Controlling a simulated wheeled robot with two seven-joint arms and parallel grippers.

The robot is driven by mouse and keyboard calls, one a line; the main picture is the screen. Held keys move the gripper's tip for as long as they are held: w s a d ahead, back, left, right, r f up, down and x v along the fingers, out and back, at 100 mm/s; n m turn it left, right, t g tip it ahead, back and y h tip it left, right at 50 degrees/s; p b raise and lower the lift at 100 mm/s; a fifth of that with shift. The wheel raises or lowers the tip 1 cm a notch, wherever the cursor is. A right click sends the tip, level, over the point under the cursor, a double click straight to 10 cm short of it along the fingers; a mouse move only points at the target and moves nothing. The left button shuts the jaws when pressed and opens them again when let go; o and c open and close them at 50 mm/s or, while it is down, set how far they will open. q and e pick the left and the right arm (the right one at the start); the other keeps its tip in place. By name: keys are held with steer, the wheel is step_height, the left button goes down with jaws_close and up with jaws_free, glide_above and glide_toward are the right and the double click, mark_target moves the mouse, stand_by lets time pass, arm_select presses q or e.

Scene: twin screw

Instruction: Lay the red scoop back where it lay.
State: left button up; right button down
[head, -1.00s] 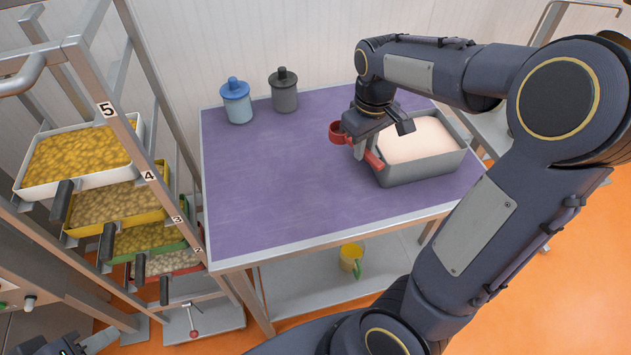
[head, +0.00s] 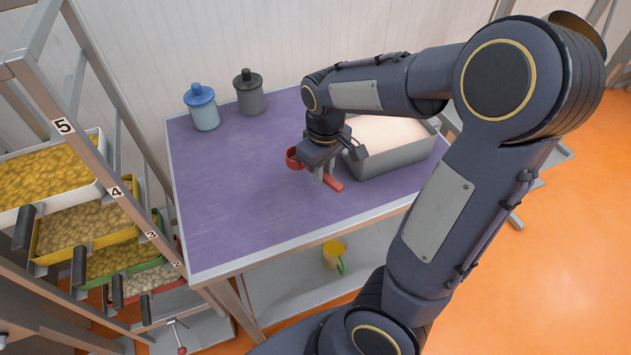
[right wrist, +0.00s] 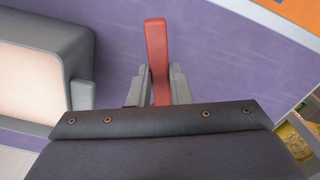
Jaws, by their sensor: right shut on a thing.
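The red scoop (head: 333,183) is over the purple table top, just left of the grey bin. Its round cup points left and its handle points toward the front right. My right gripper (head: 319,171) is shut on the scoop's handle. In the right wrist view, the handle (right wrist: 157,45) stands between the two fingers (right wrist: 158,86). The cup is hidden there. I cannot tell whether the scoop touches the table. My left gripper is not in view.
The grey bin (head: 398,157) of pale powder stands right of the gripper. A blue jar (head: 203,110) and a dark grey jar (head: 249,95) stand at the back left. A rack with numbered trays is at left. The purple table (head: 225,195) is clear at front left.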

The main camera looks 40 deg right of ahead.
steer(key=shift+w+a+f, duration=0.25)
steer(key=shift+a+f, duration=0.2)
steer(key=shift+f, duration=0.2)
steer(key=shift+w+a+f, duration=0.1)
steer(key=shift+f, duration=0.8)
steer(key=shift+w+a+f, duration=0.1)
steer(key=shift+f, duration=0.8)
steer(key=shift+s, duration=0.1)
steer(key=shift+f, duration=0.2)
steer(key=c, duration=1.3)
jaws_free()
steer(key=shift+c, duration=0.2)
steer(key=shift+r, duration=0.2)
